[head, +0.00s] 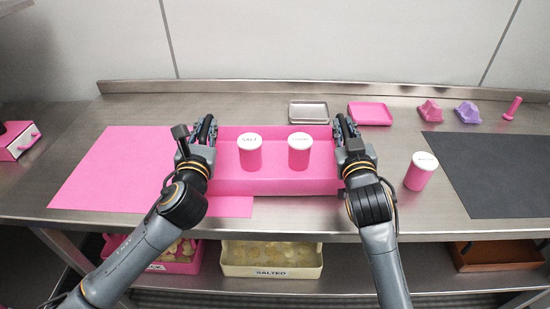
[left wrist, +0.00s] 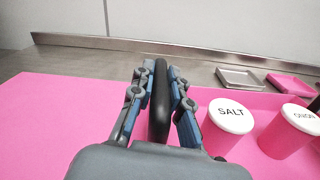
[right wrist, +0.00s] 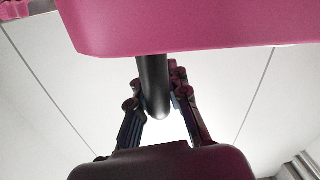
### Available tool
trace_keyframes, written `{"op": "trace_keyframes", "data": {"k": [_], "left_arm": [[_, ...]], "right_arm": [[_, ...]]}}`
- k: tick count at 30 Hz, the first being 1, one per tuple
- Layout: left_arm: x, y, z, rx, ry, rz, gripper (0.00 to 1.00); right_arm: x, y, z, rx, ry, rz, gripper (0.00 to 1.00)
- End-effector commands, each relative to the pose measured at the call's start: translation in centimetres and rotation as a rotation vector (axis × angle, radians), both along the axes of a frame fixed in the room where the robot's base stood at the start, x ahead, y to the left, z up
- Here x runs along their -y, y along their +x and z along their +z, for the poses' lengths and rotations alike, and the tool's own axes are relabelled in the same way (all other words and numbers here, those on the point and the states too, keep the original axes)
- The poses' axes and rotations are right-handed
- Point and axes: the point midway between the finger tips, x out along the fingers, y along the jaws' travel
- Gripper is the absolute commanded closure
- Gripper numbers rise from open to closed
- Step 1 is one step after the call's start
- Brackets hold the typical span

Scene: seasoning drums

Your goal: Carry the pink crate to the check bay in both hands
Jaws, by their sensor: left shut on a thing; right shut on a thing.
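The pink crate (head: 290,187) is in the middle of the head view, with two white-lidded pink drums inside. The left drum (head: 250,155) reads SALT; the right drum (head: 299,155) has a label that looks like ONION. My left gripper (head: 206,130) is shut on the black handle (left wrist: 160,100) at the crate's left end. My right gripper (head: 344,128) is shut on the black handle (right wrist: 153,85) at its right end. The crate looks about level. I cannot tell whether its underside touches the table. No marking names the check bay.
A pink mat (head: 120,170) lies left, reaching under the crate's front left. A dark mat (head: 500,170) lies right. A loose pink drum (head: 421,171) stands between crate and dark mat. A metal tray (head: 308,112) and pink tray (head: 370,113) lie behind.

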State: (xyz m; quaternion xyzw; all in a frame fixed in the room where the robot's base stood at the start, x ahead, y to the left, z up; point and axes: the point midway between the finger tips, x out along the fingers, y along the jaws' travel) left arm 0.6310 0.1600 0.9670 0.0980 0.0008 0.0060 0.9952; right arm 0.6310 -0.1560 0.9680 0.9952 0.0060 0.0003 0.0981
Motion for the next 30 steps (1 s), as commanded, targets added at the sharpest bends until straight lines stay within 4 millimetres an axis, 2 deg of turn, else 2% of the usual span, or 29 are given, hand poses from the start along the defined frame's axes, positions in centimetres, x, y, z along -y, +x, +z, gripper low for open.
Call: {"op": "trace_keyframes", "data": {"k": [5, 18, 30], "left_arm": [[0.0, 0.0, 0.9, 0.003, 0.0, -0.001, 1.0], [0.0, 0.0, 4.9, 0.003, 0.0, -0.001, 1.0], [0.0, 0.0, 5.1, 0.003, 0.0, -0.001, 1.0]], "right_arm": [[0.0, 0.0, 1.0, 0.003, 0.0, 0.001, 1.0], [0.0, 0.0, 4.9, 0.003, 0.0, 0.001, 1.0], [0.0, 0.0, 5.1, 0.003, 0.0, 0.001, 1.0]]}}
